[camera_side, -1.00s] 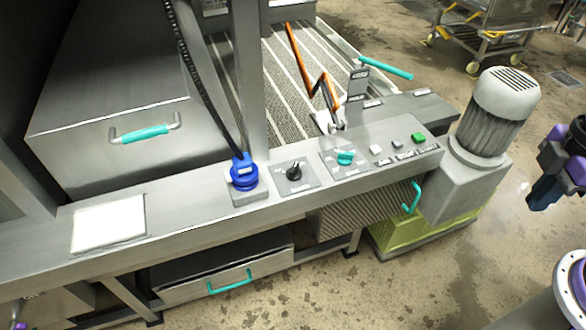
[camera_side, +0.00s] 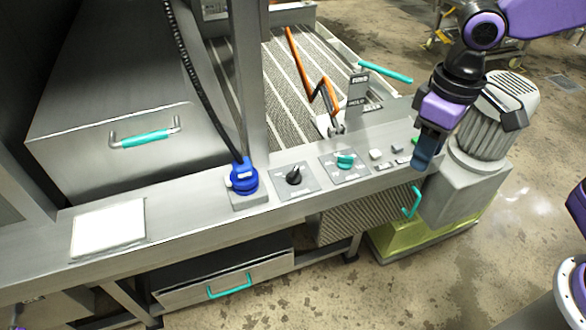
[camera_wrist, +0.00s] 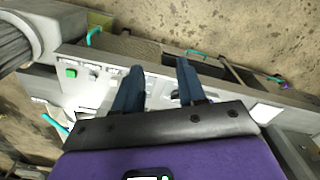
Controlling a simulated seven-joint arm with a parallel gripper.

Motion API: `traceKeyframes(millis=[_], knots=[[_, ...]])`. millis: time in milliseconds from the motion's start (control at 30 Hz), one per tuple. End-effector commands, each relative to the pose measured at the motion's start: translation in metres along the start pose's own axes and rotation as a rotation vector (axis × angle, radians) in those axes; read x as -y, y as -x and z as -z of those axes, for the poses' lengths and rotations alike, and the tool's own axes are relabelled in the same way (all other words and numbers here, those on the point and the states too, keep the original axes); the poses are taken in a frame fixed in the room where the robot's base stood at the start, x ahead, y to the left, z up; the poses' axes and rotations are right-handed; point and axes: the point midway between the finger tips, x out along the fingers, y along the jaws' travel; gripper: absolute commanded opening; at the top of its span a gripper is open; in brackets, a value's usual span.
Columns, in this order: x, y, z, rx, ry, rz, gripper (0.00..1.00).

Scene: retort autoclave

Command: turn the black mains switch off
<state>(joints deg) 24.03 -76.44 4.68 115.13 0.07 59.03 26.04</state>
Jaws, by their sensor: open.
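The black mains switch (camera_side: 294,175) is a small black rotary knob on a grey plate on the machine's front ledge, between a blue plug and a teal knob. Its label is too small to read. My gripper (camera_side: 425,158) is over the right end of the ledge, well right of the switch and apart from it. In the wrist view my gripper (camera_wrist: 158,68) shows two dark blue fingers spread apart with nothing held. A dark knob that looks like the switch (camera_wrist: 177,95) shows beside the right finger. The left finger hides part of the panel.
The teal knob (camera_side: 345,160) and small buttons (camera_side: 376,154) lie between my gripper and the switch. The blue plug (camera_side: 243,177) with a black cable stands left of the switch. An orange-handled lever (camera_side: 312,82) rises behind. A motor (camera_side: 490,120) is at the right.

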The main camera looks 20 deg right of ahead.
Motion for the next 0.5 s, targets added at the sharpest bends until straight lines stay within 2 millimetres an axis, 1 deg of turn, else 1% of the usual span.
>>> traceKeyframes(millis=[33, 100, 300, 500], knots=[[0.006, -0.001, 0.021, 0.002, -0.062, -0.002, 0.4], [0.011, -0.002, 0.045, 0.004, -0.152, -0.003, 0.4], [0.023, -0.008, 0.113, 0.007, -0.409, -0.007, 0.4], [0.03, -0.02, 0.174, 0.009, -0.665, -0.011, 0.4]])
